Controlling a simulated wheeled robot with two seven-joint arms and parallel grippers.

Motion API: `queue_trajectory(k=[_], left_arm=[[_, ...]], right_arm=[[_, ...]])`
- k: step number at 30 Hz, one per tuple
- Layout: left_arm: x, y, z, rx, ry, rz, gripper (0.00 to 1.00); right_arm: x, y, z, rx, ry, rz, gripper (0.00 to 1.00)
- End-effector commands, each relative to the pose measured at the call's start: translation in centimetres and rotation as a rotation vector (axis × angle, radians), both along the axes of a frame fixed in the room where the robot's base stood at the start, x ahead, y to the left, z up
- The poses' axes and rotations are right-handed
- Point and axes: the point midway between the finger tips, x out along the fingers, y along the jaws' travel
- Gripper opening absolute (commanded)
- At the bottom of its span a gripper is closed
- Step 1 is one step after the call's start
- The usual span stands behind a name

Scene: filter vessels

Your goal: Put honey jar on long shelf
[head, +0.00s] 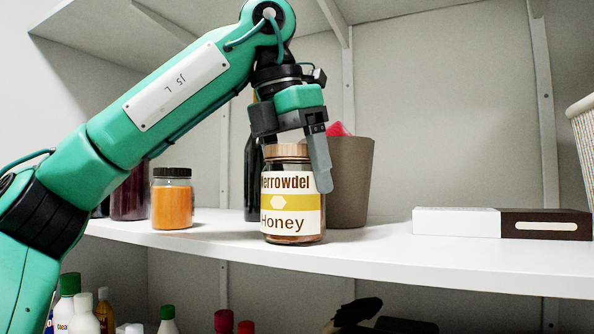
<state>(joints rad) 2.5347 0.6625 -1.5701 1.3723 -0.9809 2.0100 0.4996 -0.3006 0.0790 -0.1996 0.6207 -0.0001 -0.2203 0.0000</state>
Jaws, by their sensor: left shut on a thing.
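The honey jar (290,215) is glass with a tan lid and a white and yellow label reading "Honey". It is upright at the front edge of the long white shelf (370,251), and its base appears to be at the shelf surface. My left gripper (300,165) comes down from above and is shut on the jar near its lid.
An orange jar (172,200) and a dark red jar (130,195) stand to the left. A dark bottle (252,180) and a brown pot (351,182) stand close behind the honey jar. A white and brown box (500,223) lies to the right. Several bottles stand below.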

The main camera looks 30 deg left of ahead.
Motion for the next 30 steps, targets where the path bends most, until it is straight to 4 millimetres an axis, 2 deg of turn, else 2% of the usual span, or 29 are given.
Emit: queue_trajectory(k=[3, 4, 7, 15, 20, 30], left_arm=[[0.0, 0.0, -0.3, -0.001, -0.001, 0.000, 0.29], [0.0, 0.0, -0.3, 0.000, 0.001, 0.000, 0.81], [0.0, 0.0, -0.3, 0.000, 0.001, 0.000, 0.99], [0.0, 0.0, -0.2, 0.000, 0.000, 0.000, 0.99], [-0.1, 0.0, 0.5, 0.001, -0.002, 0.002, 0.99], [-1.1, 0.4, 4.3, 0.002, -0.003, 0.004, 0.99]], right_arm=[[0.0, 0.0, -0.2, 0.000, 0.000, 0.000, 0.00], [0.0, 0.0, -0.2, 0.000, 0.000, 0.000, 0.00], [0.0, 0.0, -0.2, 0.000, 0.000, 0.000, 0.00], [0.0, 0.0, -0.1, 0.000, 0.000, 0.000, 0.00], [0.0, 0.0, 0.0, 0.000, 0.000, 0.000, 0.00], [0.0, 0.0, -0.2, -0.001, 0.000, 0.001, 0.00]])
